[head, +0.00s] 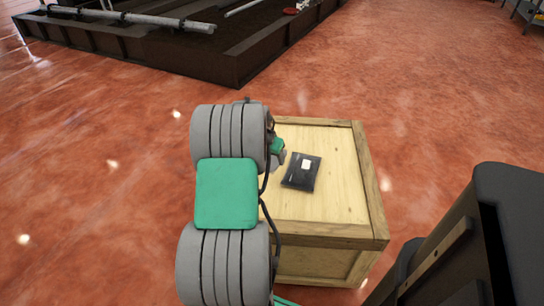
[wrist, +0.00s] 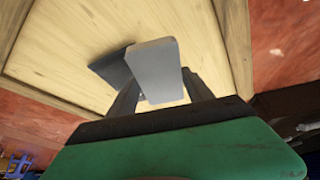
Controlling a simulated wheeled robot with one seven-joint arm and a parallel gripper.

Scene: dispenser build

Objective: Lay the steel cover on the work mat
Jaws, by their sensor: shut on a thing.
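In the wrist view my gripper (wrist: 158,82) is shut on a grey metal piece, the steel cover (wrist: 155,62). In the head view, the work mat (head: 298,181) appears to be the small black sheet on top of the wooden crate. A small white patch or piece lies on it. My gripper is mostly hidden behind my arm there, above the crate's left side and left of the mat.
The wooden crate (head: 336,209) has a raised frame around its pale top, with bare room around the mat. A large dark-walled bed (head: 190,55) with pipes stands at the back left. A dark object (head: 515,215) stands at the right. Red floor lies between.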

